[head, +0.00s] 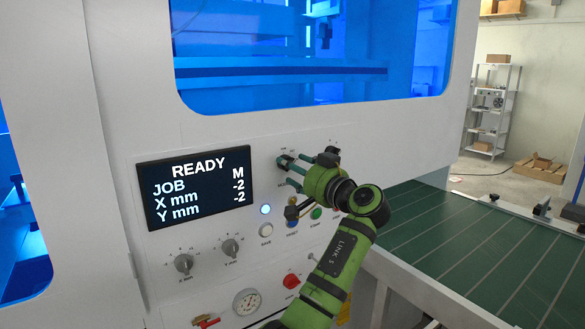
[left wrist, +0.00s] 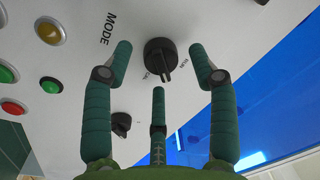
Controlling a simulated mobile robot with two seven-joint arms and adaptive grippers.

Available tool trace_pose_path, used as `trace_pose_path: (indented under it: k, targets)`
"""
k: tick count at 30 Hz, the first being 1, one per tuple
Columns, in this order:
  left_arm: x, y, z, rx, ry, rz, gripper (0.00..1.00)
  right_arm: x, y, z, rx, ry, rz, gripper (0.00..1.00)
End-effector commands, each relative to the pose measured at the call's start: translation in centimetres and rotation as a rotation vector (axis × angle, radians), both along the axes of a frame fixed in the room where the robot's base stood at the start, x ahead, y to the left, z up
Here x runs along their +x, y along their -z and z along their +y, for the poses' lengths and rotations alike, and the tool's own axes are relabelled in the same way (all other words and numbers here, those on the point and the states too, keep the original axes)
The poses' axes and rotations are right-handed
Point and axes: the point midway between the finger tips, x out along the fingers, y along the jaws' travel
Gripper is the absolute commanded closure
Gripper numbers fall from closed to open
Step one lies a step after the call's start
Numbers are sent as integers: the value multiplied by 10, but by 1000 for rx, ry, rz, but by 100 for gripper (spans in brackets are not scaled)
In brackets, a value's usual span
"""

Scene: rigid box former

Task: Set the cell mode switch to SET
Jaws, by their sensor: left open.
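The mode switch (left wrist: 160,57) is a black round knob with a ridge on the white panel, in the left wrist view, beside the printed word MODE. Small position labels stand near it; the one by the ridge is hard to read. My left gripper (left wrist: 160,68) has three teal fingers, spread open around the knob, with a visible gap to it on both sides. In the head view my left gripper (head: 298,168) is close to the upper right of the control panel, where its fingers and wrist largely hide the switch.
A screen (head: 196,187) reads READY, JOB M, X mm -2, Y mm -2. Two grey dials (head: 183,263), a gauge (head: 247,301) and a red knob (head: 291,281) sit lower on the panel. A second black knob (left wrist: 121,123) and several coloured buttons are near my fingers. A green-topped table (head: 440,240) stands right.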

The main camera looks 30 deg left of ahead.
Motion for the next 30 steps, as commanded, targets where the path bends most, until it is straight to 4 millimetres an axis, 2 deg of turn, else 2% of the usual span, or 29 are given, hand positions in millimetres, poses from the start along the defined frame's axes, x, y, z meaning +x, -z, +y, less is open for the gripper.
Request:
trace_pose_path:
  k: [9,15,21,30]
  targets:
    - [-22,4,-63,-2,4,0,41,1,0,1,1,1,-1,60]
    - [-33,5,-92,-1,2,0,41,1,0,1,1,1,-1,60]
    - [-37,5,-102,0,0,0,41,1,0,1,1,1,-1,60]
    - [-37,6,-102,0,0,0,41,1,0,1,1,1,-1,60]
